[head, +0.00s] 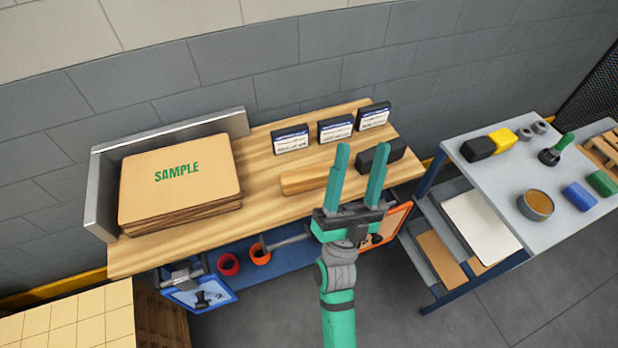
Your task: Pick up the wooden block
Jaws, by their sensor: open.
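The wooden block (303,179) is a light brown bar lying flat on the wooden bench top (265,206), near its middle right. Its right end is partly hidden behind my gripper's left finger.
Several small dark boxes, one being this box (290,140), stand behind. A stack of SAMPLE boards (181,184) sits left against a metal fence (97,195). A grey side table (500,180) stands right. Bench front centre is clear.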

